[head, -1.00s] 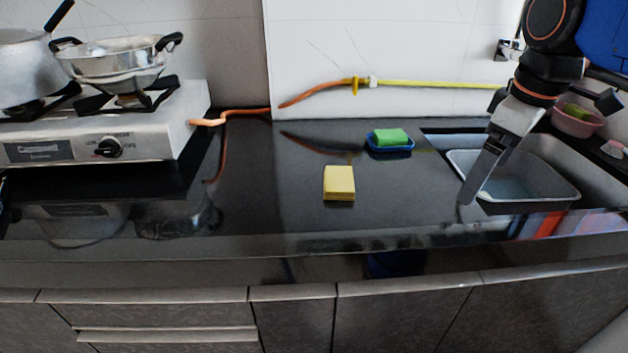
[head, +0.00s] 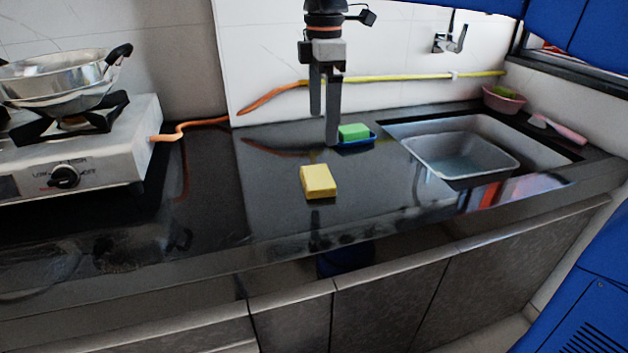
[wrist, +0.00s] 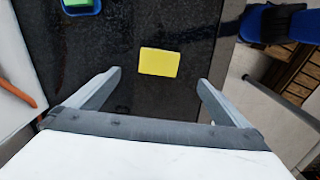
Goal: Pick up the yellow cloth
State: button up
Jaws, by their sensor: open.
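The yellow cloth (head: 318,181) is a small folded block lying flat on the black countertop, near its middle. It also shows in the wrist view (wrist: 160,62), beyond my fingertips and roughly centred between them. My gripper (head: 326,122) points down above the counter, higher than the cloth and apart from it. In the wrist view its two fingers (wrist: 160,78) are spread wide with nothing between them.
A green sponge (head: 353,131) sits in a blue dish (head: 358,142) behind the cloth. A sink (head: 460,160) is at right. A stove (head: 80,165) with a metal pot (head: 55,78) is at left. The counter around the cloth is clear.

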send_over(321, 176)
notch_tip(321, 176, down, 8)
jog(key=shift+d+f, duration=0.15)
jog(key=shift+f, duration=0.05)
jog(key=shift+s+f, duration=0.1)
jog(key=shift+f, duration=2.55)
jog(key=c, duration=1.1)
